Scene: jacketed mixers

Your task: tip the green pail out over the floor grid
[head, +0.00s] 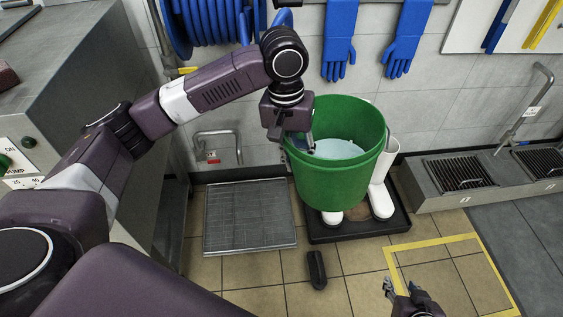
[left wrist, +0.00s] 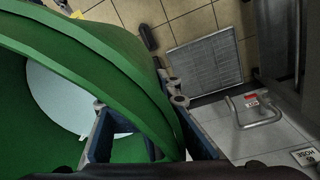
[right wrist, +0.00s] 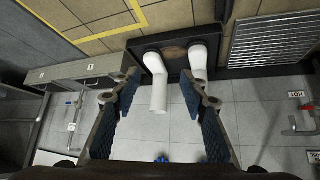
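The green pail (head: 337,181) hangs in the air, roughly upright, with a pale liquid (head: 338,149) inside. It is in front of and above the white boots, to the right of the floor grid. My left gripper (head: 296,146) is shut on the pail's left rim; in the left wrist view the fingers (left wrist: 140,130) straddle the green wall (left wrist: 110,65). The metal floor grid (head: 250,216) lies flat by the wall; it also shows in the left wrist view (left wrist: 205,68) and right wrist view (right wrist: 272,42). My right gripper (head: 402,290) is low at the bottom edge, open and empty.
White boots (head: 381,198) stand on a black tray (head: 365,229) beside the grid. A dark block (head: 317,270) lies on the tiles. A wall tap (head: 222,147) is above the grid. A grated bench (head: 460,172) is at right. The yellow-outlined floor square (head: 447,272) is largely clear.

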